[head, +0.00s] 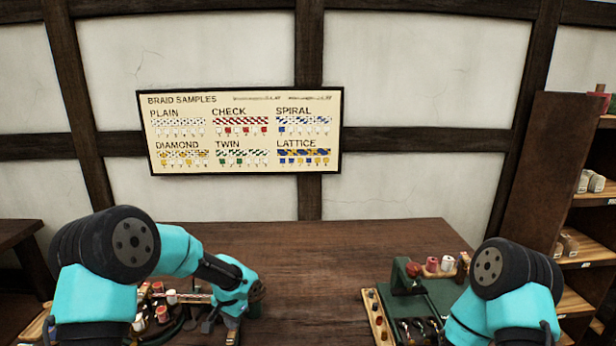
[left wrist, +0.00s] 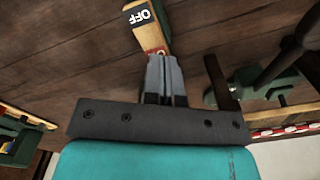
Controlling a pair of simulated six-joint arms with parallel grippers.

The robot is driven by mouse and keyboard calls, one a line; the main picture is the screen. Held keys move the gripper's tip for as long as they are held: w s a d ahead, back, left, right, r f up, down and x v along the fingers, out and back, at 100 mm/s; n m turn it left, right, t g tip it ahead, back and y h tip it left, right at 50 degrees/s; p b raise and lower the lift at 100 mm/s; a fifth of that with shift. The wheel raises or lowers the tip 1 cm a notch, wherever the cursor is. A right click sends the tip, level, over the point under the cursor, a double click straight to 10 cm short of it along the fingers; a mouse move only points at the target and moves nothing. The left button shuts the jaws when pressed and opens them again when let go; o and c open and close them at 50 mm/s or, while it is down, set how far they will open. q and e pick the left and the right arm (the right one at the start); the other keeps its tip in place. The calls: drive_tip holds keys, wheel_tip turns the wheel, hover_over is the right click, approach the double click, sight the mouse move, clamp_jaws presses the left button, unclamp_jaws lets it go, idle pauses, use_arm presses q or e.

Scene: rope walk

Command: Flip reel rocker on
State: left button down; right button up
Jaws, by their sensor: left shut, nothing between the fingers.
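The reel rocker (left wrist: 140,17) shows at the top of the left wrist view as a dark plate marked OFF in white, on a pale wooden block. My left gripper (left wrist: 162,60) is shut and empty. Its grey fingertips are at the near end of that block, short of the OFF plate; I cannot tell whether they touch the wood. In the head view my left gripper (head: 229,318) is low over the table, left of centre, and the rocker's face cannot be read. My right arm comes in at lower right, but its gripper is not visible.
A board of braid samples (head: 240,130) hangs on the wall. Spools and fittings (head: 163,300) crowd the left of the table (head: 320,260). A green stand (head: 410,275) with red and white spools is on the right. The middle of the table is clear.

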use_arm(q)
drive_tip(key=shift+f, duration=0.3)
drive_tip(key=shift+r, duration=0.1)
wheel_tip(320, 180, up, 8)
idle(1.1)
